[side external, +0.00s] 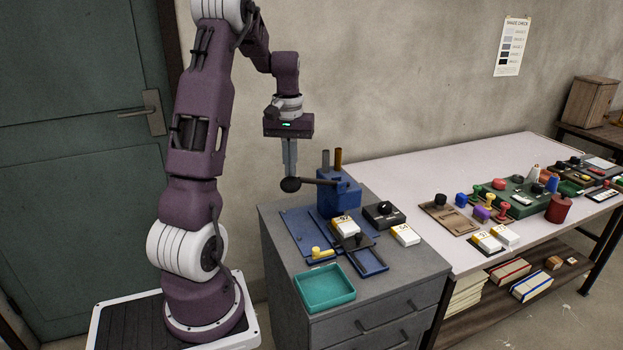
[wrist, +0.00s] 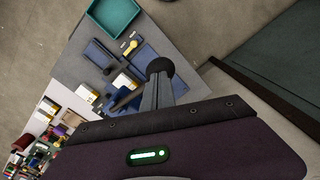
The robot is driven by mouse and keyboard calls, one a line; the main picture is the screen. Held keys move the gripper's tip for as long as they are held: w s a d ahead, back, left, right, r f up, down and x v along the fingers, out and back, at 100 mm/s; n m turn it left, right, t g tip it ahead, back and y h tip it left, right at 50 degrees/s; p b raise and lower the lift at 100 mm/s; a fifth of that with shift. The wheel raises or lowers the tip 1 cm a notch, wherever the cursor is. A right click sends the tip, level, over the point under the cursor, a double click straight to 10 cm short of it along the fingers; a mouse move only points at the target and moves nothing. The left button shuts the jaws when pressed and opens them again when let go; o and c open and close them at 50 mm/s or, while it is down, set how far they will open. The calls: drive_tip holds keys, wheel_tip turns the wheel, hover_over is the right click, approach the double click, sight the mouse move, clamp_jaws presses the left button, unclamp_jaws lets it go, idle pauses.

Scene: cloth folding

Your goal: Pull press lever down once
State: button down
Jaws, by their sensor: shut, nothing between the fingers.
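The blue press (side external: 339,190) stands at the back of the grey cabinet top. Its dark lever sticks out to the left, about level, and ends in a black ball knob (side external: 290,184). The knob also shows in the wrist view (wrist: 159,67). My gripper (side external: 290,174) points straight down with its fingers together, its tips at or just above the knob. I cannot tell whether they touch it. In the wrist view the fingers (wrist: 160,95) partly cover the lever side of the knob.
A teal tray (side external: 324,288) sits at the cabinet's front left. A blue plate (side external: 305,232), white-and-yellow boxes (side external: 404,235) and a black block (side external: 384,214) lie near the press. A long table (side external: 400,175) with stamps and colored parts stands to the right.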

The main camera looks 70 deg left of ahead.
wheel_tip(320, 180, down, 6)
idle(1.0)
drive_tip(key=shift+r, duration=3.6)
drive_tip(key=s+d+r+m+t, duration=0.15)
drive_tip(key=d+r+m, duration=0.3)
drive_tip(key=d, duration=0.85)
drive_tip(key=d+r+m+t, duration=0.25)
drive_tip(key=d+r, duration=0.25)
drive_tip(key=d, duration=0.8)
drive_tip(key=s+d+f+m+t, duration=0.1)
drive_tip(key=s+d+m, duration=0.4)
drive_tip(key=s+d, duration=0.2)
drive_tip(key=shift+s+d+f+t, duration=0.15)
drive_tip(key=shift+s+f+t, duration=0.15)
drive_tip(key=shift+s, duration=0.45)
